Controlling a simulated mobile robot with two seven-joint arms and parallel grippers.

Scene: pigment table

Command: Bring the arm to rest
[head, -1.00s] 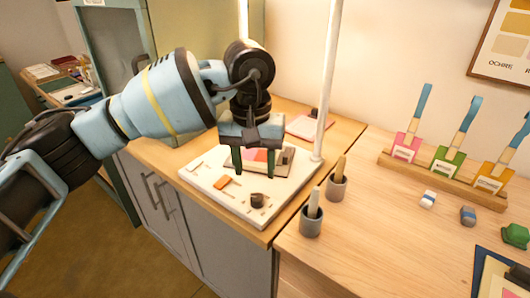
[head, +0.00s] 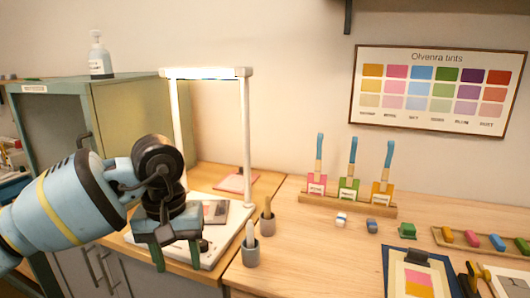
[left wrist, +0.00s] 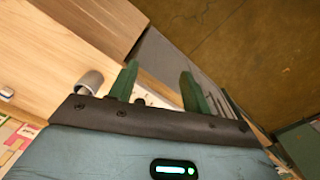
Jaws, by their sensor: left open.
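My left arm comes in from the left in the head view. Its gripper (head: 176,252) hangs with the two green fingers apart and nothing between them. It overlaps the near left part of the white board (head: 217,250) under the lamp frame. In the left wrist view the gripper (left wrist: 158,70) is open and empty, with the counter edge and the floor beyond the fingers. My right gripper is not in view.
Two grey cups, one (head: 251,254) nearer and one (head: 267,225) behind, stand right of the board. The white lamp frame (head: 247,140) rises behind my gripper. A wooden rack (head: 345,205) holds three brushes farther right. A green cabinet (head: 120,110) stands at left.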

